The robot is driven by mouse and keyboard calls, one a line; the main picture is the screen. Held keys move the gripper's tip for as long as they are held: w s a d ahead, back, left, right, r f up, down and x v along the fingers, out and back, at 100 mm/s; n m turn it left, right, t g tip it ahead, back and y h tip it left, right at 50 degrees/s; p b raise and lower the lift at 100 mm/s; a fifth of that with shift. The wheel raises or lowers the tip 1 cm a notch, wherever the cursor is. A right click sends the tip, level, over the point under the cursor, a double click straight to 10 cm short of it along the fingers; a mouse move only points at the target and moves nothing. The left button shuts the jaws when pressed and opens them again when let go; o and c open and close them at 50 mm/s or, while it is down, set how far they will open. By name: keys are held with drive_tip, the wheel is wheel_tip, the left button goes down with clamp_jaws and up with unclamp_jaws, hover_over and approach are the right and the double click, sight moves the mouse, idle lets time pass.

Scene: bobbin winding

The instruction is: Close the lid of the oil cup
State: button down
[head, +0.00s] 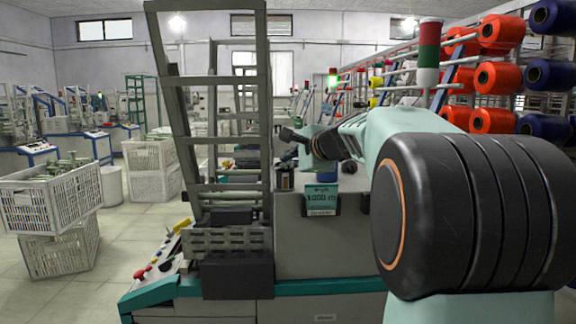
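A small dark cylindrical cup (285,182), which looks like the oil cup, stands on top of the grey machine housing beside the frame post. Its lid is too small to make out, so I cannot tell how far it is open. My gripper (288,135) is at the end of my pale green arm, seen from behind and to the side. It appears above the cup and apart from it in the picture. The fingers are small and dark, and their opening cannot be made out.
A tall grey frame (268,100) rises left of the cup. A teal display (320,198) hangs on the housing's front, with a blue round part (327,176) above it. My large arm joint covers the right side. White crates (45,200) stand on the floor at left.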

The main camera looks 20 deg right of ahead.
drive_tip(key=c, duration=2.1)
unclamp_jaws()
drive_tip(key=v, duration=0.7)
drive_tip(key=shift+s+d+r, duration=0.1)
drive_tip(key=shift+s, duration=0.15)
